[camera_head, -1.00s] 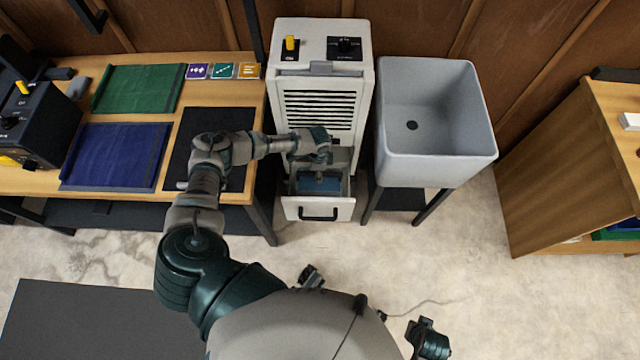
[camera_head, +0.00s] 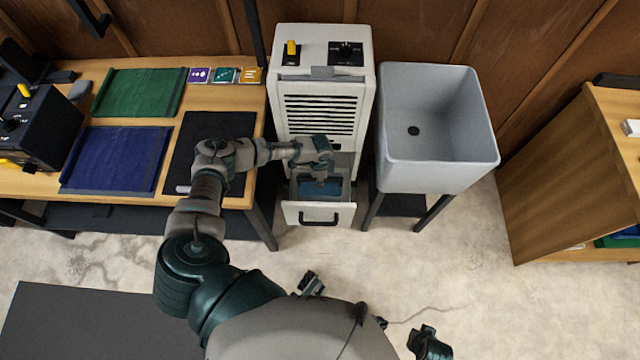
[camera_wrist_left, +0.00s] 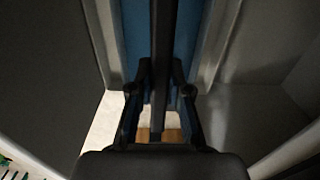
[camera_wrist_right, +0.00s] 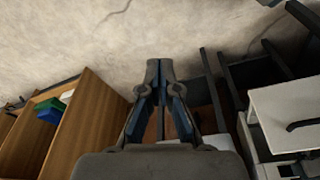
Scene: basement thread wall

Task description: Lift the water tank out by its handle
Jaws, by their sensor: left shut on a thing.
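The water tank (camera_head: 320,189) shows blue inside the pulled-out drawer (camera_head: 292,214) at the bottom of the white appliance (camera_head: 318,152). My left gripper (camera_head: 320,178) reaches down over the tank from the left and hides part of it. In the left wrist view, the dark bar of the tank's handle (camera_wrist_left: 163,45) runs between the fingers of the left gripper (camera_wrist_left: 160,92), which is shut on it. Blue of the tank (camera_wrist_left: 187,40) shows on both sides of the bar. My right gripper (camera_wrist_right: 160,70) is shut and empty, over the floor.
A grey sink (camera_head: 437,165) stands close to the right of the appliance. A wooden bench (camera_head: 235,95) with green and blue mats is on the left. A wooden shelf unit (camera_head: 550,180) stands at the far right. The floor (camera_head: 450,270) in front of the sink is clear.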

